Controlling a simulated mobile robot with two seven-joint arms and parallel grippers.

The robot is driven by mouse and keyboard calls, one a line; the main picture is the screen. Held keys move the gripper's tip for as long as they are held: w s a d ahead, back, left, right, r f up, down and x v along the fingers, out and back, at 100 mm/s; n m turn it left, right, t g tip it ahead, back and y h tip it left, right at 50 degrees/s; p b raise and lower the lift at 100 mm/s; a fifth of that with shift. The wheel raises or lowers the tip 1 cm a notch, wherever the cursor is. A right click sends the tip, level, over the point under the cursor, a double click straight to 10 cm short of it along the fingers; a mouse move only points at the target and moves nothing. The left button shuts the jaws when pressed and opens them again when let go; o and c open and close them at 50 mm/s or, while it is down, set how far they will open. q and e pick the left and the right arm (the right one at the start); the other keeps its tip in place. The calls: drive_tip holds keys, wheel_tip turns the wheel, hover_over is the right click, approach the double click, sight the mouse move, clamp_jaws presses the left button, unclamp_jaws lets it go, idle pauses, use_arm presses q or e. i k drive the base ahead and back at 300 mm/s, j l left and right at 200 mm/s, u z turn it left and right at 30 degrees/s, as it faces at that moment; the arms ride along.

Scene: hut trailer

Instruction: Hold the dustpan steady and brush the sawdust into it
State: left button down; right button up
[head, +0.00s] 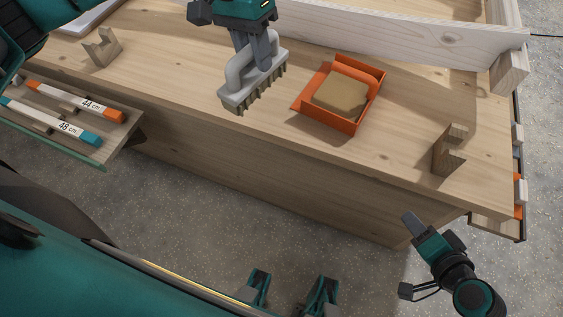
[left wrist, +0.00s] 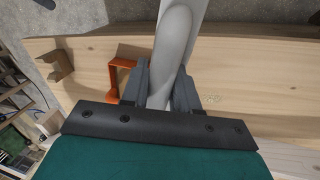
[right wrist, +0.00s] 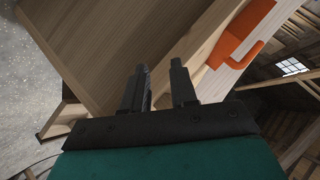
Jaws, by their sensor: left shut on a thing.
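The orange dustpan (head: 355,126) lies on the wooden bench. A light brown mass (head: 341,93), which looks like sawdust, sits inside its walls. My left gripper (head: 255,62) is shut on the handle of a grey brush (head: 240,97); the brush is left of the dustpan, bristles down, and I cannot tell whether they touch the bench. The grey handle (left wrist: 172,50) fills the jaws in the left wrist view. My right gripper (head: 412,224) is empty, off the bench's front edge, away from the dustpan. Its fingers (right wrist: 160,88) stand apart in the right wrist view.
A notched wooden block (head: 449,151) stands right of the dustpan, and another (head: 101,47) at the far left. A pale board (head: 400,36) runs along the back. A side shelf (head: 75,140) at left holds labelled sticks. The bench front between is clear.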

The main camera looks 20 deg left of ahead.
sight(341, 93)
drive_tip(key=i+j, duration=0.1)
drive_tip(key=j, duration=0.4)
drive_tip(key=i+j, duration=0.1)
drive_tip(key=j, duration=0.95)
drive_tip(key=i+z, duration=0.05)
drive_tip(key=i, duration=0.05)
